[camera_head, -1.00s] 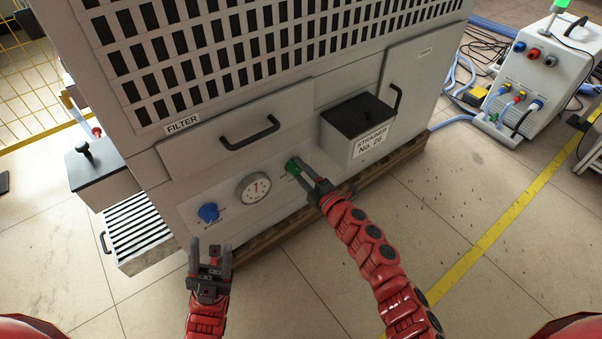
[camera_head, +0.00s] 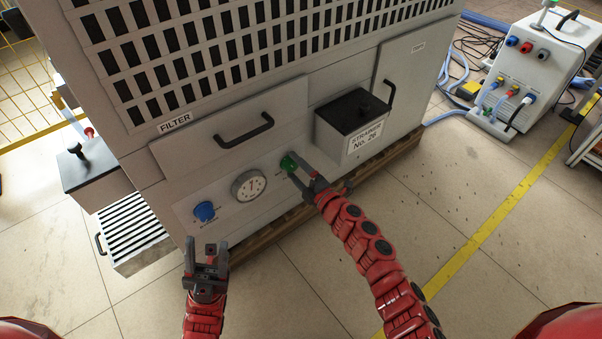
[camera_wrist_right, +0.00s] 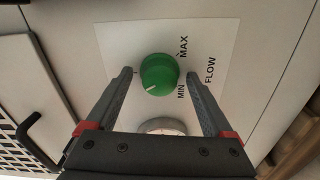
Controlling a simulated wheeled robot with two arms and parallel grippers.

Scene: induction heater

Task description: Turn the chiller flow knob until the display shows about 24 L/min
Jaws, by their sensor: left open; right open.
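The green flow knob (camera_head: 287,163) is on the lower front panel of the large grey cabinet. In the right wrist view the knob (camera_wrist_right: 159,72) has a white pointer mark at its lower left, beside MIN, MAX and FLOW labels. My right gripper (camera_head: 297,168) is open at the knob. In the wrist view its fingers stand on either side with gaps showing; their depth is unclear. The round display (camera_head: 249,186) is left of the knob; its reading is too small to tell. My left gripper (camera_head: 208,252) is open and empty, low in front of the panel.
A blue knob (camera_head: 204,211) is left of the display. A strainer box (camera_head: 352,122) juts out right above my right gripper. The filter drawer handle (camera_head: 243,131) is above the display. A white unit with hoses (camera_head: 541,65) stands far right. The floor in front is clear.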

